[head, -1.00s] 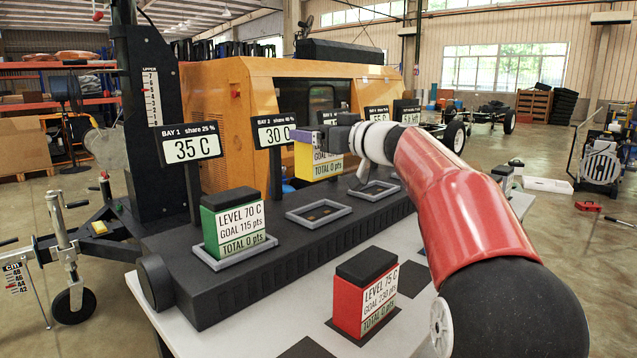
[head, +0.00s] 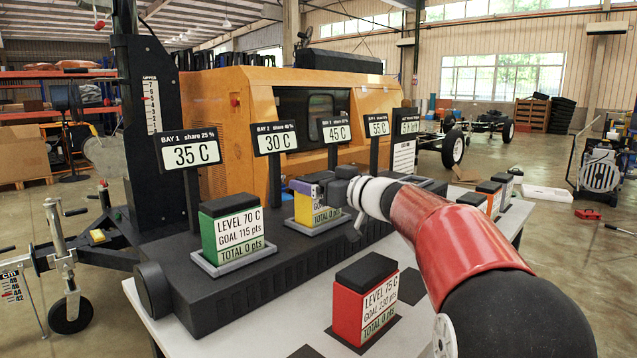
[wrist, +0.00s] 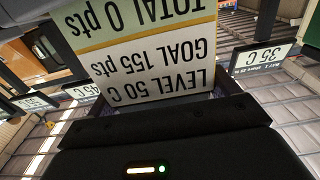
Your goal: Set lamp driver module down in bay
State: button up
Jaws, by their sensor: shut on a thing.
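A yellow lamp driver module (head: 303,209) is at the bay 2 tray (head: 309,231), under the sign reading 30 C (head: 276,139). It looks upright, with its base at the grey frame; I cannot tell whether it rests fully on the floor of the tray. My gripper (head: 312,186) is shut on its top. In the wrist view the module's label (wrist: 150,50) fills the upper part, upside down, reading LEVEL 50 C, GOAL 155 pts. Part of the module is hidden behind my gripper and wrist.
A green module (head: 233,238) sits in the bay 1 tray (head: 258,259) to the left. A red module (head: 362,305) stands on the white table in front. More modules (head: 489,197) stand at the right. Signs on posts, such as 45 C (head: 336,132), rise behind the bays.

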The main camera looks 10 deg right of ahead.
jog(key=o, duration=1)
jog(key=shift+f, duration=0.1)
jog(key=shift+c, duration=0.2)
jog(key=shift+o, duration=1.1)
jog(key=shift+r, duration=0.3)
jog(key=b+v, duration=0.3)
jog(key=v, duration=0.9)
